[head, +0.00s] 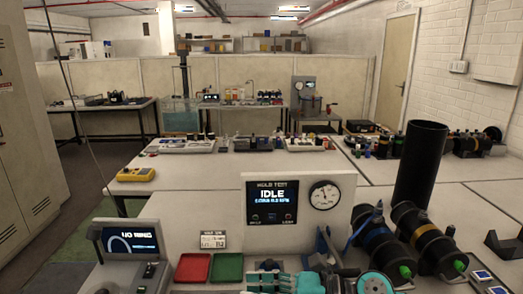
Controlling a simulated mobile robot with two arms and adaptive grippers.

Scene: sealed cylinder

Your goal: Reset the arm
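A hold test unit (297,205) stands upright in the middle of the near bench. Its lit screen (272,200) reads IDLE, and a round dial gauge (324,195) is on its right side. Two dark cylinders with green end fittings lie to its right, one at the front (428,245) and one with a blue band (376,238) beside it. A tall black open tube (419,165) stands upright behind them. Teal parts (285,283) show at the bottom edge, cut off by the frame; I cannot tell what they are. I cannot make out either gripper.
A red tray (193,267) and a green tray (227,267) lie left of the unit. A console with a lit screen (130,241) stands at the near left. A yellow meter (136,174) lies behind it. Grey cabinets (25,130) line the left side.

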